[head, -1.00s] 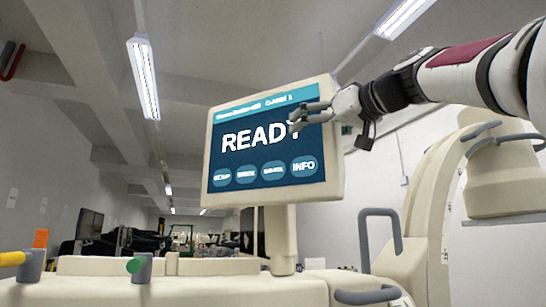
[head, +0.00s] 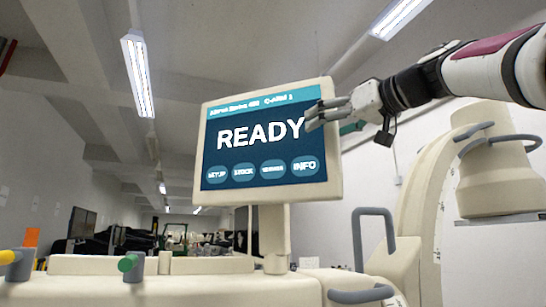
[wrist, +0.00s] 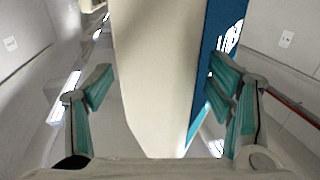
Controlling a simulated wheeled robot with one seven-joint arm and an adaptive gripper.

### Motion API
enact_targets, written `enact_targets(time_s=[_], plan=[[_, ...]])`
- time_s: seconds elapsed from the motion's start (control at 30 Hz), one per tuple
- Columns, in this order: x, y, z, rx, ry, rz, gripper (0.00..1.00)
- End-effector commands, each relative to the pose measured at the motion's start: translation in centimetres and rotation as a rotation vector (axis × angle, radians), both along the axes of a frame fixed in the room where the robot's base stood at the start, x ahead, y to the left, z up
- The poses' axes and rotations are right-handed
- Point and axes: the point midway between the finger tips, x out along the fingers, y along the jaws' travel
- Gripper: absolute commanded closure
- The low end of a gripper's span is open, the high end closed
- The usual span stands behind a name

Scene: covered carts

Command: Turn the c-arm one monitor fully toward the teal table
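The C-arm one monitor (head: 235,160) is a cream-framed screen reading "READY", upright on a post (head: 274,235) above a cream console. Its screen faces me, angled a little to the left. My gripper (head: 335,118) is at the monitor's upper right edge. One side's fingers are in front of the screen, and a teal pad shows beyond the edge. In the wrist view the gripper (wrist: 160,90) is open, with the monitor's cream side (wrist: 150,70) between its teal-padded fingers and the blue screen near the right fingers. Gaps show on the left; contact on the right is unclear. No teal table is visible.
The console (head: 150,290) has grey handles, one tipped green (head: 128,264) and one yellow. A large cream C-arm body (head: 425,220) with grey rails (head: 373,240) stands at the right, below my arm. Dark equipment (head: 85,232) stands far back left. Air left of the monitor is clear.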

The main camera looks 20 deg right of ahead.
Motion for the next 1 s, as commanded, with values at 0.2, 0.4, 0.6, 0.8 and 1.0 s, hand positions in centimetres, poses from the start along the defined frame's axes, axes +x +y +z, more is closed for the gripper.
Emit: enact_targets(time_s=[0.2, 0.4, 0.6, 0.8, 1.0], plan=[[-1.1, -1.0, 0.1, 0.002, -0.002, 0.001, 0.26], [-1.9, -1.8, 0.1, 0.0, -0.001, 0.001, 0.26], [-2.8, -2.7, 0.1, 0.001, -0.001, 0.002, 0.26], [-3.7, -3.6, 0.1, 0.001, -0.001, 0.003, 0.26], [-4.6, -4.4, 0.1, 0.0, -0.001, 0.003, 0.26]])
